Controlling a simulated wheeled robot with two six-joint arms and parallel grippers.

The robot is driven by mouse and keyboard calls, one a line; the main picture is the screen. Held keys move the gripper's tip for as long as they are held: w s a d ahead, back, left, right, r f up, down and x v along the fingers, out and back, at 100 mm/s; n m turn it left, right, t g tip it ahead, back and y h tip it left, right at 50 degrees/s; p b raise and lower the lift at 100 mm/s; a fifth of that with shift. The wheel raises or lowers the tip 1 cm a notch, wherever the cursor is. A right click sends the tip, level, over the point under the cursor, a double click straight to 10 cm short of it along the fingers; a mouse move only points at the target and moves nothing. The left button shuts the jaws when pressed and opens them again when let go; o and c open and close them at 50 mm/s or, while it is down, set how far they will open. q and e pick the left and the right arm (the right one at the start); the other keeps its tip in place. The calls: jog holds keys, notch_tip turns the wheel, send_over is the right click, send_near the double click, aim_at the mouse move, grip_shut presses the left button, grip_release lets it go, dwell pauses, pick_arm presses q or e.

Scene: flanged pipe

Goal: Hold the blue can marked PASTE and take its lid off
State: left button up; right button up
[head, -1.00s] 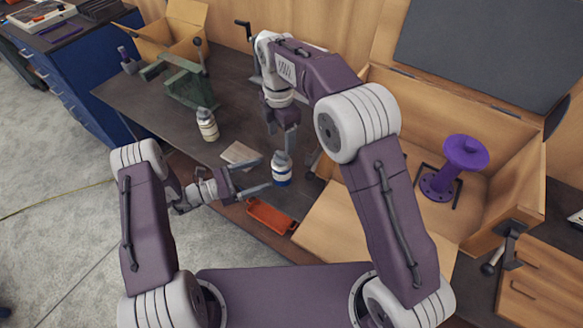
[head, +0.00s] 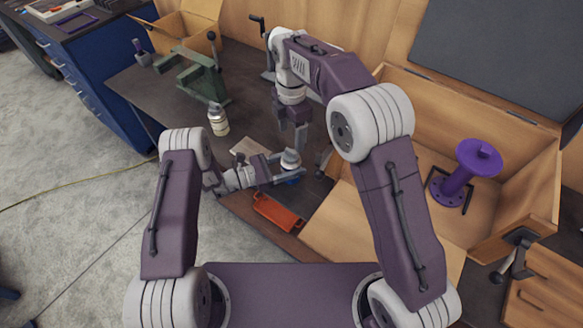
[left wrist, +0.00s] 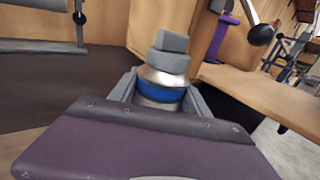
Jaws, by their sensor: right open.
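The blue can (head: 291,164) stands on the workbench, with a pale top; its lettering is not readable. In the left wrist view the can (left wrist: 160,90) shows a blue band, a silvery shoulder and a grey block-shaped top. My left gripper (head: 287,167) has one finger on each side of the can; I cannot tell whether the fingers press on it. My left gripper's fingers also flank the can in the left wrist view (left wrist: 161,96). My right gripper (head: 291,142) is open and points down just above and behind the can, apart from it.
A cream bottle (head: 218,120) stands behind my left arm, near a green vise (head: 195,75). A flat pale pad (head: 248,147) and an orange tray (head: 278,212) lie close to the can. A wooden box with a purple flanged pipe (head: 460,180) is at right.

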aim_at(290, 151)
pick_arm(q)
jog(key=shift+a, duration=0.15)
grip_shut()
pick_arm(e)
jog(key=shift+a, duration=0.15)
jog(key=shift+o, duration=0.5)
jog(key=shift+r, duration=0.25)
notch_tip(290, 151, down, 8)
jog(key=n, duration=0.4)
jog(key=shift+s+f, duration=0.1)
grip_shut()
jog(key=shift+a, duration=0.1)
jog(key=shift+r, duration=1.2)
